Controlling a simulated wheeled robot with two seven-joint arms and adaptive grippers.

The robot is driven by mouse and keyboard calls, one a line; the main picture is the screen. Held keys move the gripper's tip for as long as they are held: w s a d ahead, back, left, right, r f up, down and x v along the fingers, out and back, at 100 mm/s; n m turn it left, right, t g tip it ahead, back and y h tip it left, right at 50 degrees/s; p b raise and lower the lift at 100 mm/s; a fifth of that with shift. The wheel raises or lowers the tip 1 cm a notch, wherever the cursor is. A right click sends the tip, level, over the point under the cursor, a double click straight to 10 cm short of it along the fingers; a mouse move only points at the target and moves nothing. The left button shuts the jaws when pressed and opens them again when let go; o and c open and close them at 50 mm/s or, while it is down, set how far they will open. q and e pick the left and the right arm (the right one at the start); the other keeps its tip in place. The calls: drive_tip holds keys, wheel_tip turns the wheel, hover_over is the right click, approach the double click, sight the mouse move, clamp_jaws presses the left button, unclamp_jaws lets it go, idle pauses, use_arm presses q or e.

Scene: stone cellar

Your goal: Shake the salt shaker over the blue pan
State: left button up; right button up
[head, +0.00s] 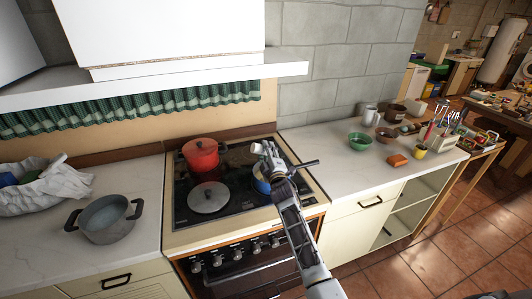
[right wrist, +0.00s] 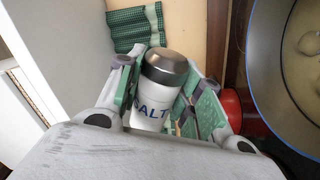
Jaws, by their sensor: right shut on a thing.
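My right gripper (head: 266,155) is shut on the white salt shaker (head: 257,148) and holds it above the stove beside the blue pan. In the right wrist view the shaker (right wrist: 158,95), with a grey metal cap and blue letters, sits between the two fingers. The blue pan (head: 261,186) is on the right part of the stove, partly hidden by my right gripper and arm; its dark handle points right. My left gripper is not in view.
A red pot (head: 200,153) and a grey lid (head: 208,197) are on the stove (head: 183,218). A grey pot (head: 104,218) stands on the left counter. A green bowl (head: 360,140) and several small items are on the right counter, whose near part is clear.

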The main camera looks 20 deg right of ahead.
idle(0.4)
drive_tip(key=shift+f+b, duration=1.3)
drive_tip(key=shift+f, duration=0.15)
drive_tip(key=shift+r, duration=0.1)
drive_tip(key=shift+r+p, duration=1.25)
drive_tip(key=shift+r, duration=0.2)
drive_tip(key=shift+f, duration=0.1)
drive_tip(key=shift+f+b, duration=1.35)
drive_tip(key=shift+f, duration=0.15)
drive_tip(key=shift+r, duration=0.15)
